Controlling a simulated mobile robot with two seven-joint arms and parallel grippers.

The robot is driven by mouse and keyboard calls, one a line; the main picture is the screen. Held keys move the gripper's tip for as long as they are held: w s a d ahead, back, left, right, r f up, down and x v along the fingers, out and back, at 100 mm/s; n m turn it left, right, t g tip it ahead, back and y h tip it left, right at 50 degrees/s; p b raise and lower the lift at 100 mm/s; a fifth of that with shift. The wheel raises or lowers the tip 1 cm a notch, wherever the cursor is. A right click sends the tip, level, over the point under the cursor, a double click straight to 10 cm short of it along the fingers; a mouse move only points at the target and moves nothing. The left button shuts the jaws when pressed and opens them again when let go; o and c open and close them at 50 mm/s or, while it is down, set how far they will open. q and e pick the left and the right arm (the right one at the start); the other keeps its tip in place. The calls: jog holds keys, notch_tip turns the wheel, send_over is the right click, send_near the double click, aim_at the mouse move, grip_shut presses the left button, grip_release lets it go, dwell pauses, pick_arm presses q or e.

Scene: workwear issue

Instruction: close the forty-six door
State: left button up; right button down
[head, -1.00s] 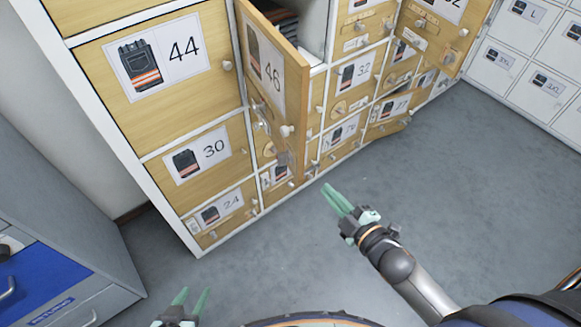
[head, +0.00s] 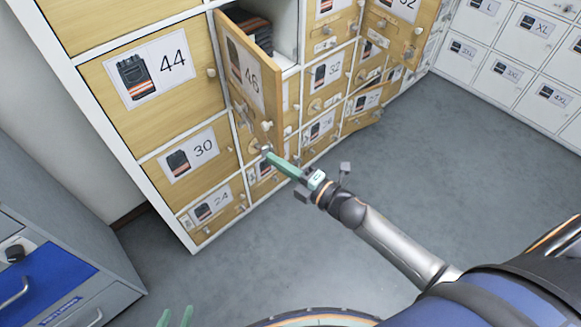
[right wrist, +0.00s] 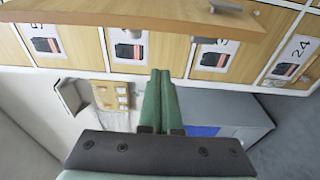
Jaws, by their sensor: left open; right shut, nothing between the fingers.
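The forty-six door (head: 249,75) is a light wooden panel with a picture label. It stands open in the head view, swung out from its left side, with folded dark clothing in the compartment behind it. My right gripper (head: 270,157) is shut and empty, its green fingertips at the lower free corner of the door. I cannot tell whether they touch. In the right wrist view a wooden panel (right wrist: 150,12) crosses the top, above the shut fingers (right wrist: 160,76). My left gripper (head: 175,318) is open and empty at the bottom edge, mostly out of frame.
Another door (head: 393,32) stands open further right, and a lower door (head: 364,108) looks ajar. Door 44 (head: 155,75) and door 30 (head: 190,155) are shut. A grey drawer cabinet (head: 75,215) stands at left. The grey floor (head: 400,160) at right is clear.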

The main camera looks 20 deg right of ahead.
aim_at(280, 148)
jog(key=w, duration=0.2)
jog(key=w+d, duration=0.1)
jog(key=shift+w+d+p, duration=0.15)
jog(key=shift+w+p, duration=0.15)
jog(key=shift+w, duration=0.1)
jog(key=shift+d, duration=0.4)
jog(key=shift+d, duration=0.1)
